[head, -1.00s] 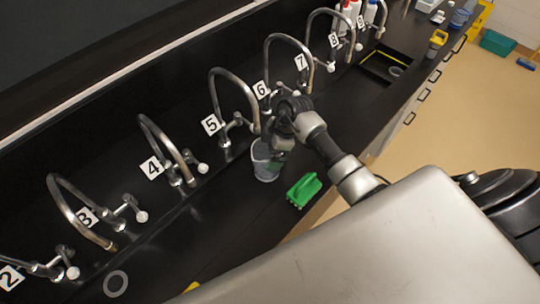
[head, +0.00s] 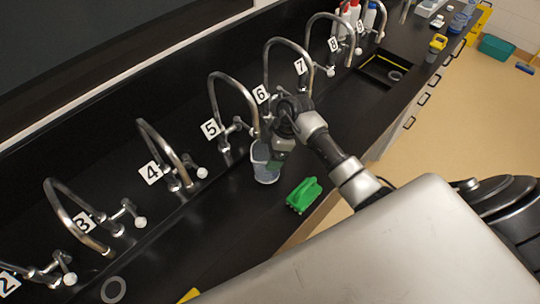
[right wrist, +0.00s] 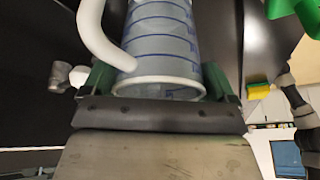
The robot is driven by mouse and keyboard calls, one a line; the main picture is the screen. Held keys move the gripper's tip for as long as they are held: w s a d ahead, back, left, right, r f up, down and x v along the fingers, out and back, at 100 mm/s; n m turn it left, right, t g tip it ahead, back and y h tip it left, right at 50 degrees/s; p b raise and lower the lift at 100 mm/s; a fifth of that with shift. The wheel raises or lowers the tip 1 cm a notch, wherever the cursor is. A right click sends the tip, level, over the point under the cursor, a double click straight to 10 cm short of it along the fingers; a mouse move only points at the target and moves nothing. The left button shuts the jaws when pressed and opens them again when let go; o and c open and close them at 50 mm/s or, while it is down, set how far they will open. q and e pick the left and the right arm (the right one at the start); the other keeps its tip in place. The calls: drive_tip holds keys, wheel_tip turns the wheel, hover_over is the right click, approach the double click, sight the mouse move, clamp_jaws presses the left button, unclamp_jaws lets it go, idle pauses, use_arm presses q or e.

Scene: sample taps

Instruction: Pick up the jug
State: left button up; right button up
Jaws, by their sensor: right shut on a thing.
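The jug (head: 264,165) is clear with blue measuring lines, and stands on the black bench near tap 5 in the head view. In the right wrist view the jug (right wrist: 165,50) sits between the green fingers, with a white curved handle at its left. My right gripper (head: 277,153) is shut on the jug. The right wrist view shows the gripper (right wrist: 160,92) with a finger on each side of the jug. I cannot tell whether the jug touches the bench. My left gripper is not in view.
Curved metal taps with number plates line the back of the bench, with tap 5 (head: 232,92) just behind the jug. A green brush (head: 304,195) lies in front, to the right. Bottles (head: 352,17) stand at the far end. A sink (head: 385,70) is at the right.

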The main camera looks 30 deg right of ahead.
drive_tip(key=s+d+r+b, duration=0.4)
drive_tip(key=s+d+r, duration=0.1)
drive_tip(key=d+r, duration=0.45)
drive_tip(key=w+a+r+b, duration=0.2)
drive_tip(key=w+r+b, duration=0.1)
drive_tip(key=b, duration=0.5)
wheel_tip(320, 180, down, 12)
drive_tip(key=p, duration=0.2)
drive_tip(key=a+p, duration=0.1)
drive_tip(key=a, duration=0.1)
drive_tip(key=w+a+f+p, duration=0.1)
drive_tip(key=a, duration=0.2)
drive_tip(key=a+p, duration=0.1)
drive_tip(key=a, duration=0.2)
drive_tip(key=shift+w+f, duration=0.35)
drive_tip(key=shift+w, duration=0.05)
drive_tip(key=shift+f, duration=0.15)
drive_tip(key=shift+d+f, duration=0.1)
drive_tip(key=shift+d, duration=0.05)
